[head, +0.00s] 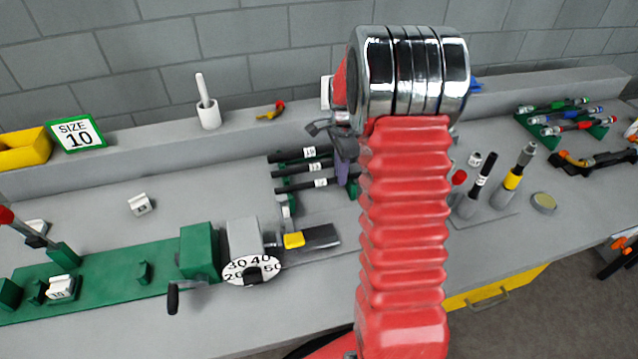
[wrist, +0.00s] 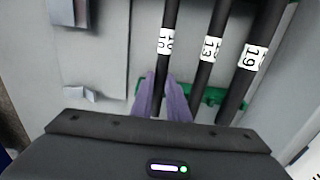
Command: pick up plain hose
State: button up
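Three plain black hoses lie side by side on a green rack (wrist: 212,95), with white labels 10, 13 and 19. The hose labelled 10 (wrist: 172,15) is leftmost in the wrist view; in the head view it is the front one (head: 298,187). The 13 hose (wrist: 218,22) and the 19 hose (wrist: 270,20) lie to its right in the wrist view. My gripper (wrist: 160,80) has its two purple fingers on either side of the 10 hose, below its label. Whether they press on it is unclear. In the head view my arm partly hides the gripper.
A green machine with a size dial (head: 252,270) stands front left of the hoses. A SIZE 10 sign (head: 76,134) and a yellow bin (head: 24,150) are at the back left. Upright tools (head: 513,172) and a rack of coloured hoses (head: 566,117) stand right of my arm.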

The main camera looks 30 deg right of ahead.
grip_shut()
jog(key=shift+w+r, duration=0.1)
notch_tip(320, 180, up, 10)
dwell(0.6)
dwell(0.5)
